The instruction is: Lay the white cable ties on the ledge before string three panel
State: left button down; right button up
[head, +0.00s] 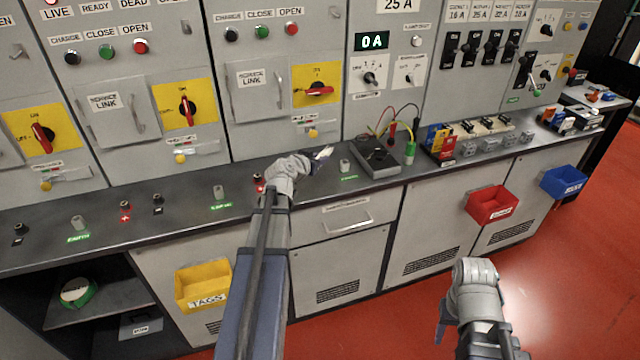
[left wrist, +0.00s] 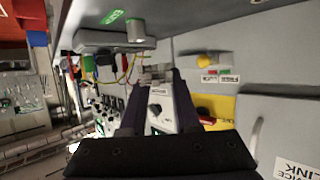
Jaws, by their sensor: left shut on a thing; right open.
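My left gripper (head: 316,160) is over the grey ledge (head: 330,192), in front of the panel with a yellow switch plate (head: 316,86). It is shut on a small white thing (head: 323,153), seemingly the white cable ties. In the left wrist view the dark fingers (left wrist: 157,100) close toward a pale, banded bundle (left wrist: 156,74) at their tips. I cannot tell whether the bundle touches the ledge. No panel's string number is readable. My right gripper (head: 441,328) is open, low over the red floor, and only partly seen.
A grey tester (head: 375,157) with leads and a green-topped cylinder (head: 410,153) stand right of the left gripper. Small terminal posts (head: 218,191) line the ledge. Yellow (head: 203,287), red (head: 491,204) and blue bins (head: 564,184) hang on the cabinet fronts.

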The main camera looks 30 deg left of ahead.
aim_at(318, 187)
pick_arm(q)
jog(key=shift+f+b, duration=3.7)
jog(key=shift+f, duration=0.55)
jog(key=shift+f, duration=0.15)
jog(key=c, duration=0.6)
grip_release()
jog(key=shift+c, duration=0.2)
jog(key=shift+s+r, duration=0.15)
jog(key=shift+r, duration=0.2)
jog(key=a+p+v, duration=0.1)
jog(key=p+v, duration=0.3)
jog(key=v, duration=0.7)
jog(key=shift+s+d+p, duration=0.3)
jog(key=shift+s+d, duration=0.05)
jog(key=shift+d, duration=0.1)
